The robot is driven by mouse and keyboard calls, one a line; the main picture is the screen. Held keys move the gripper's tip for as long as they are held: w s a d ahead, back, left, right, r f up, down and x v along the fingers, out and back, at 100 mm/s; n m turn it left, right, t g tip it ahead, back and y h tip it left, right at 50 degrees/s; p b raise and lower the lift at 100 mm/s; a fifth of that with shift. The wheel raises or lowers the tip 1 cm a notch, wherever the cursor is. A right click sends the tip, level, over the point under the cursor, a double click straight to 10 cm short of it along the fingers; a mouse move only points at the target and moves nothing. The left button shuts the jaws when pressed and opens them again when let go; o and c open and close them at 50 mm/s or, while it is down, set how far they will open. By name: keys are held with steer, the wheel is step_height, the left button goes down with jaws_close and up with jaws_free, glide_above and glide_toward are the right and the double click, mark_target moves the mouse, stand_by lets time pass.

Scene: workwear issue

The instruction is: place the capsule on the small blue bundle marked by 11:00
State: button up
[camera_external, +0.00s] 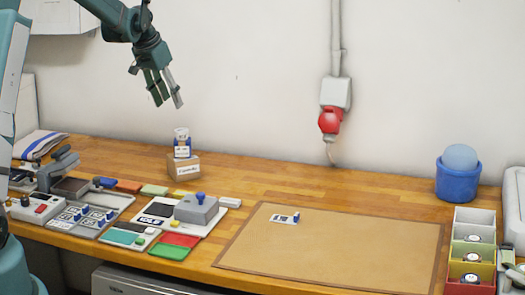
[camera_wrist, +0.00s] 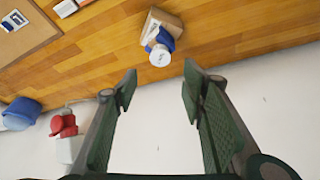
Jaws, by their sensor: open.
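My gripper (camera_external: 167,100) is open and empty, high above the back of the bench; its spread fingers also show in the wrist view (camera_wrist: 159,84). Below it, a small white-and-blue container (camera_external: 182,143) stands upright on a cardboard box (camera_external: 184,168). In the wrist view its round white top (camera_wrist: 160,56) lies beyond the fingertips, apart from them. I cannot tell whether it is the capsule. Round dials (camera_external: 472,257) sit in stacked coloured trays at the right; their times are too small to read. I cannot make out which thing is the small blue bundle.
A brown mat (camera_external: 360,262) carries a white card with small blue pieces (camera_external: 284,218). A blue tub with a pale ball (camera_external: 458,185) stands at the back right. Stamps, pads and devices crowd the left. A red plug (camera_external: 330,121) hangs on the wall. The back middle is clear.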

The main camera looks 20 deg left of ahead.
steer(key=shift+s+r, duration=0.1)
steer(key=shift+r, duration=0.15)
stand_by(0.6)
steer(key=s+r+n+t, duration=0.1)
steer(key=s+r, duration=0.5)
steer(key=s, duration=0.7)
steer(key=s+r+n+t, duration=0.1)
steer(key=s+r, duration=0.6)
steer(key=s, duration=0.5)
steer(key=s+f+n, duration=0.1)
steer(key=s+f, duration=0.2)
steer(key=s, duration=1.1)
steer(key=s+f+n+t+y, duration=0.1)
steer(key=s+f, duration=0.1)
steer(key=s, duration=1.3)
steer(key=shift+d+f+y, duration=0.15)
steer(key=shift+f+y, duration=0.15)
steer(key=shift+f, duration=0.1)
steer(key=shift+f, duration=0.15)
